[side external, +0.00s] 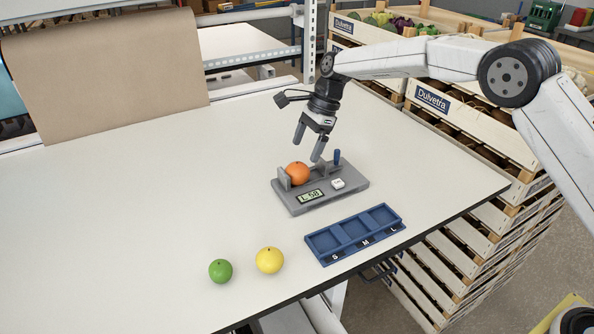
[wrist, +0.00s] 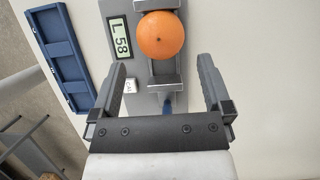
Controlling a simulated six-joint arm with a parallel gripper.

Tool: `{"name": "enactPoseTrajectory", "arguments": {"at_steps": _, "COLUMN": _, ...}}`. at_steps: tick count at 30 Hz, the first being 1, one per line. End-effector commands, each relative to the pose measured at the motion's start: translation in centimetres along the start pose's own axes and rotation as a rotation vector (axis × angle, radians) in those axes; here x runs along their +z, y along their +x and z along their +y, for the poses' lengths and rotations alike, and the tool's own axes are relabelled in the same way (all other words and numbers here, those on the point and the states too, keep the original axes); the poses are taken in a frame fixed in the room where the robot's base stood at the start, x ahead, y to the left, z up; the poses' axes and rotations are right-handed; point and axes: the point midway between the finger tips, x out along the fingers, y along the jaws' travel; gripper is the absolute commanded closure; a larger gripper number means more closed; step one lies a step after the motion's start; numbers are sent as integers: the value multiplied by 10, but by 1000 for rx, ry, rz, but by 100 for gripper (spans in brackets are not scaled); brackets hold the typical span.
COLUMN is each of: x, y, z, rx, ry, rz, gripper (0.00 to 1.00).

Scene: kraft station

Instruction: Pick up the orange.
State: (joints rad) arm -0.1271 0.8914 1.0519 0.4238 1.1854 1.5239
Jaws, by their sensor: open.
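The orange (side external: 297,173) sits on a grey measuring device (side external: 350,186), between its two upright jaws. The device's display reads "L 58". In the wrist view the orange (wrist: 161,35) is at the top, ahead of the fingertips, with the jaws of the device (wrist: 117,12) on either side of it. My gripper (side external: 308,146) is open and empty, tilted, just above and behind the orange. In the wrist view my gripper (wrist: 162,72) has its two fingers apart, pointing toward the orange and not touching it.
A blue tray (side external: 338,233) with three compartments marked S, M and L lies in front of the device. A green fruit (side external: 220,271) and a yellow fruit (side external: 269,260) are at the table's front edge. Wooden crates (side external: 470,120) stand right of the table. The table's left is clear.

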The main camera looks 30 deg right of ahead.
Motion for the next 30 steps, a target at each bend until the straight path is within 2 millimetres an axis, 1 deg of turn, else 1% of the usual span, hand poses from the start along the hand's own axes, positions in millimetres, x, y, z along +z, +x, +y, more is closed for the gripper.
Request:
{"name": "enactPoseTrajectory", "arguments": {"at_steps": 3, "x": 0, "y": 12, "z": 1, "rx": 4, "ry": -1, "rz": 0, "gripper": 0}}
{"name": "enactPoseTrajectory", "arguments": {"at_steps": 6, "x": 0, "y": 18, "z": 1, "rx": 2, "ry": -1, "rz": 1, "gripper": 0}}
{"name": "enactPoseTrajectory", "arguments": {"at_steps": 13, "x": 0, "y": 21, "z": 0, "rx": 1, "ry": -1, "rz": 1, "gripper": 0}}
{"name": "enactPoseTrajectory", "arguments": {"at_steps": 17, "x": -1, "y": 27, "z": 1, "rx": 2, "ry": -1, "rz": 1, "gripper": 0}}
{"name": "enactPoseTrajectory", "arguments": {"at_steps": 27, "x": -2, "y": 64, "z": 1, "rx": 2, "ry": -2, "rz": 2, "gripper": 0}}
{"name": "enactPoseTrajectory", "arguments": {"at_steps": 30, "x": -2, "y": 70, "z": 0, "rx": 0, "ry": -2, "rz": 2, "gripper": 0}}
